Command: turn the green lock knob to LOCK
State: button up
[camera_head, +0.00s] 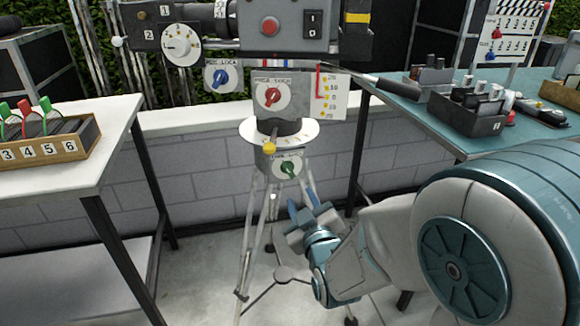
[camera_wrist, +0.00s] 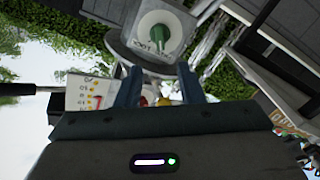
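The green lock knob (camera_head: 288,168) sits on a white round dial on the front of the tripod head, below the white disc. It also shows in the wrist view (camera_wrist: 159,38), at the top centre on its white plate, beyond my fingertips. My gripper (camera_head: 304,207) is below and slightly right of the knob in the head view, apart from it. In the wrist view my two blue fingers (camera_wrist: 158,80) stand apart with a gap between them and nothing clamped. The lettering around the green knob is too small to read.
Above the green knob are a red knob (camera_head: 272,95), a blue knob (camera_head: 221,77) and a yellow-tipped handle (camera_head: 268,148). A dark pan bar (camera_head: 385,84) reaches right. A white table (camera_head: 60,170) stands left, a teal table (camera_head: 440,125) right. The tripod legs (camera_head: 247,235) are beside my gripper.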

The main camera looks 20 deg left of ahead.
aim_at(289, 172)
jog(key=x, duration=1.1)
jog(key=shift+w+a, duration=0.2)
jog(key=shift+w, duration=0.05)
jog(key=shift+b, duration=0.35)
jog(key=c, duration=0.6)
